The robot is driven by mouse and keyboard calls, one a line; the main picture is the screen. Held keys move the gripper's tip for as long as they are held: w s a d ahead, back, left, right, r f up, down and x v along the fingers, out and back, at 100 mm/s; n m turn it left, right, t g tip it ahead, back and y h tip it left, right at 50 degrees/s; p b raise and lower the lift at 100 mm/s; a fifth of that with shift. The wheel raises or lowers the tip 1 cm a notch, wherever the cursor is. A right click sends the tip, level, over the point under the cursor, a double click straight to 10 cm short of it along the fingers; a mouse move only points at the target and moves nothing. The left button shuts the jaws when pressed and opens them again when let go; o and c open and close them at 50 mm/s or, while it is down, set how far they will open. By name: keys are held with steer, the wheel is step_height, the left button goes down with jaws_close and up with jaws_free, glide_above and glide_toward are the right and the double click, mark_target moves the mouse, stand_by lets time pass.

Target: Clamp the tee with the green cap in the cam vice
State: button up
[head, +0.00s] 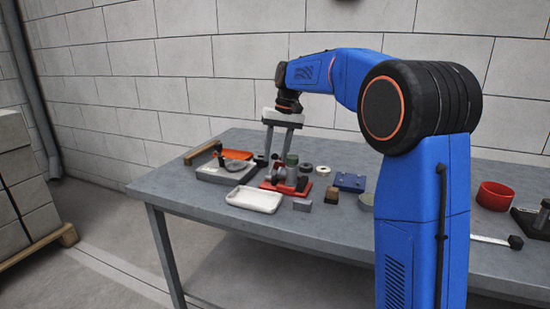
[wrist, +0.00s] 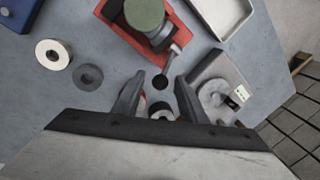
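The tee's round green cap (wrist: 145,14) shows at the top of the wrist view, above a grey body over a red base. In the head view the green-capped tee (head: 292,160) stands upright at the red cam vice (head: 270,186). The vice's red base also shows in the wrist view (wrist: 113,14), with a grey lever (wrist: 173,52) pointing towards my fingers. I cannot tell whether the jaws grip the tee. My gripper (head: 279,158) points down, open, beside the vice.
A white tray (head: 255,199) lies in front of the vice, and a grey box with a round plate (head: 220,173) to its left. A red ring (head: 495,196) is farther right.

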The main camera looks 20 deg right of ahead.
steer(key=shift+a+f, duration=0.15)
steer(key=shift+f, duration=0.55)
steer(key=shift+c, duration=0.5)
jaws_close()
steer(key=shift+r, duration=0.1)
